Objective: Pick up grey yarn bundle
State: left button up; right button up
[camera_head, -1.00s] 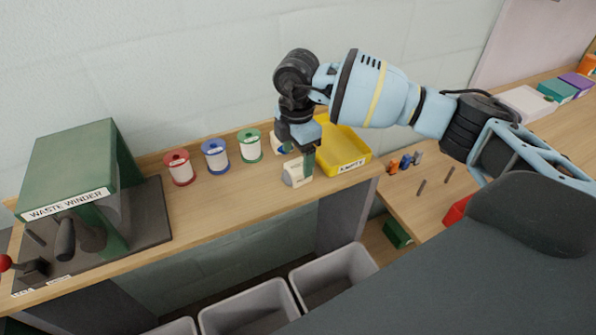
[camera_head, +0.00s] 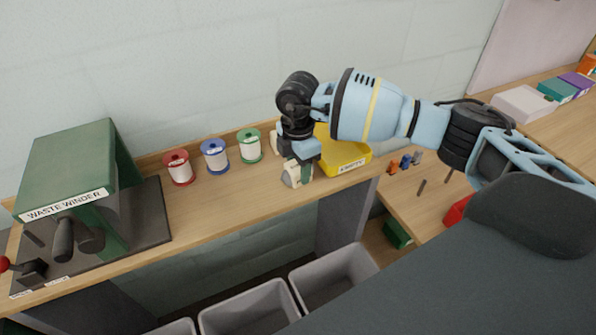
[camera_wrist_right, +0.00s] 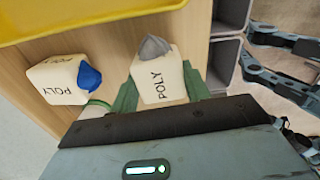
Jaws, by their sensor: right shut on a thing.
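The grey yarn bundle is a cream block marked POLY with a grey tuft on one end. It shows on the wooden bench in the head view (camera_head: 290,181) and in the right wrist view (camera_wrist_right: 160,84). My right gripper (camera_head: 301,174) is down at the bundle. Its green fingers (camera_wrist_right: 160,90) are shut on the bundle's two sides in the right wrist view, with the tuft facing away from my palm. The bundle appears to rest on the bench, and my gripper partly covers it in the head view. My left gripper is not in view.
A POLY bundle with a blue tuft (camera_wrist_right: 45,84) lies close beside. A yellow tray (camera_head: 346,161) stands behind and right. Red (camera_head: 180,168), blue (camera_head: 215,157) and green (camera_head: 250,146) spools stand left, beyond them the waste winder (camera_head: 70,170). Grey bins (camera_head: 330,278) sit below the bench front.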

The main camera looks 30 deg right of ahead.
aim_at(298, 166)
jog(key=shift+r, duration=0.15)
notch_tip(298, 166, up, 4)
jog(key=shift+f, duration=0.25)
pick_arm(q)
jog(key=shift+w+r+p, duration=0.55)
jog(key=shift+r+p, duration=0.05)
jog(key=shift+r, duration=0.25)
pick_arm(e)
jog(key=s, duration=1)
jog(key=s+r, duration=0.1)
jog(key=s, duration=0.5)
jog(key=shift+d+r, duration=0.1)
